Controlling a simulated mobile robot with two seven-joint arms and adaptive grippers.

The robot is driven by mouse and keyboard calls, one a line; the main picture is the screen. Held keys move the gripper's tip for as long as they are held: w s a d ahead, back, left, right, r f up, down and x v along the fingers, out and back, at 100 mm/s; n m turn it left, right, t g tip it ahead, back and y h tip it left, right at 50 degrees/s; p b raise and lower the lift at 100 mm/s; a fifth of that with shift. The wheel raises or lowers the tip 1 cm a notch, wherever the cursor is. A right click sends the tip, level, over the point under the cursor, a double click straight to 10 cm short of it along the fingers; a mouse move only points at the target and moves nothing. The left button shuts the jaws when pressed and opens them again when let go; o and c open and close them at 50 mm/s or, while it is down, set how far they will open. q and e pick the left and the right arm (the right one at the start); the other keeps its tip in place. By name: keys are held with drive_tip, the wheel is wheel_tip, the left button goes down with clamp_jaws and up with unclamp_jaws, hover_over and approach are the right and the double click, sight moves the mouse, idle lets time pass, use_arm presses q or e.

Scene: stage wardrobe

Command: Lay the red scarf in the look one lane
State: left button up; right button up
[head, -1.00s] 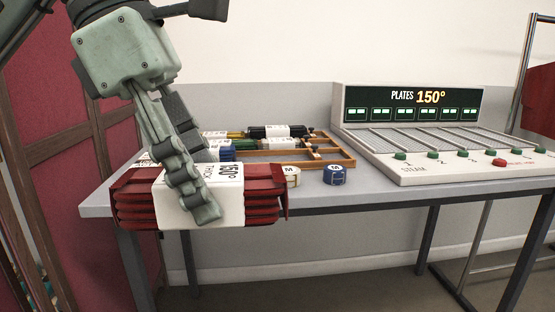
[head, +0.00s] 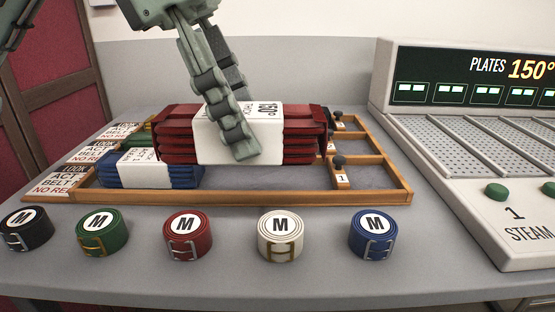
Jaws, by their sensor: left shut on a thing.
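The red scarf (head: 305,135) is a folded stack with a white paper band marked 150°. My left gripper (head: 238,125) is shut on it, one finger in front of the band and the other behind. The scarf hangs over the wooden lane tray (head: 240,198) and hides much of its middle. The nearest lane (head: 300,181), tagged 1 at its right end, is the look one lane. A folded blue cloth (head: 150,176) lies in its left part; its right part shows bare. My right gripper is not in view.
Black (head: 27,231), green (head: 102,233), red (head: 188,235), white (head: 281,236) and blue (head: 373,234) rolled belts stand along the front of the table. A steam plate unit (head: 470,150) stands at the right. Printed look cards (head: 75,180) lie at the tray's left.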

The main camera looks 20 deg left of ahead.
use_arm(q)
drive_tip(key=w+f, duration=0.2)
drive_tip(key=w, duration=0.2)
drive_tip(key=w+a+f, duration=0.1)
drive_tip(key=w+f, duration=0.1)
drive_tip(key=w, duration=0.1)
drive_tip(key=w+f, duration=0.3)
drive_tip(key=w, duration=0.1)
drive_tip(key=shift+w+a, duration=0.3)
wheel_tip(320, 180, down, 4)
drive_tip(key=shift+r, duration=0.1)
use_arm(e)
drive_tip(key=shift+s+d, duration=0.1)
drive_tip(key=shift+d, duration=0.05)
use_arm(q)
drive_tip(key=o, duration=0.9)
drive_tip(key=shift+o, duration=0.2)
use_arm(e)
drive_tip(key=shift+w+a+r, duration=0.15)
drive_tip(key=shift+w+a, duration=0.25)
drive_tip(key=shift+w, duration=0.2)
